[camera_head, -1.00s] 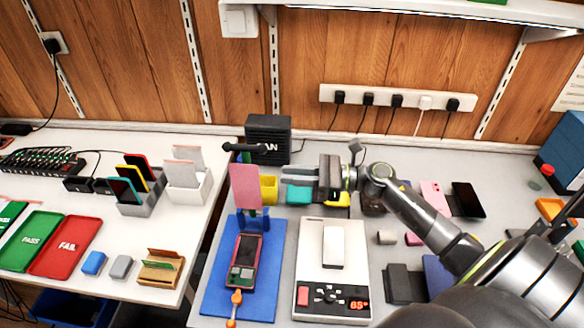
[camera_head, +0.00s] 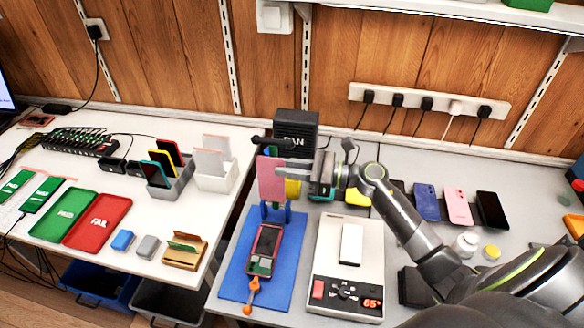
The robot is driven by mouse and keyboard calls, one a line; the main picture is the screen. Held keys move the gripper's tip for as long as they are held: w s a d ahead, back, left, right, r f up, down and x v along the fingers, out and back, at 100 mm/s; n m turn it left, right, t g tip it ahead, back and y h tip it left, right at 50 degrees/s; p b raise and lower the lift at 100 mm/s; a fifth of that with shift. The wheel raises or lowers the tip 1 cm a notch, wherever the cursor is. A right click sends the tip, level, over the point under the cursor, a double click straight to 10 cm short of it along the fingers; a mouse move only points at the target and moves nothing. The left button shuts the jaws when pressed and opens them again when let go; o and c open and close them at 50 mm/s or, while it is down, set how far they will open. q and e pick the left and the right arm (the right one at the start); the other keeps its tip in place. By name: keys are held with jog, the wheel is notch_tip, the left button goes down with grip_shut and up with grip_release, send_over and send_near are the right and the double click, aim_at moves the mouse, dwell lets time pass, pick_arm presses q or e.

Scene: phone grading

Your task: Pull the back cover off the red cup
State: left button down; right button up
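A pink back cover (camera_head: 271,181) stands upright at the top of a blue stand (camera_head: 275,213), on the far part of the blue mat. No red cup can be made out; the cover may hide it. My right gripper (camera_head: 294,170) reaches in from the right, its fingertips at the cover's right edge. I cannot tell whether the fingers touch the cover or have closed on it. An opened phone (camera_head: 264,250) with a red frame lies on the mat in front of the stand. My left gripper is not in view.
A black fan box (camera_head: 296,127) stands close behind the stand. A white scale (camera_head: 345,270) carrying a white slab is to the right of the blue mat (camera_head: 236,275). An orange-handled tool (camera_head: 249,295) lies at the mat's front. Phones lie at the right.

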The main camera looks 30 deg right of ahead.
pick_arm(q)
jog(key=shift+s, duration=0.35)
pick_arm(e)
grip_shut()
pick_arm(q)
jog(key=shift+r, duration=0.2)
pick_arm(e)
jog(key=shift+s+a, duration=0.4)
jog(key=shift+s, duration=0.1)
pick_arm(q)
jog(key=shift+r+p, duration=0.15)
jog(key=shift+p, duration=0.25)
pick_arm(e)
jog(key=shift+r, duration=0.15)
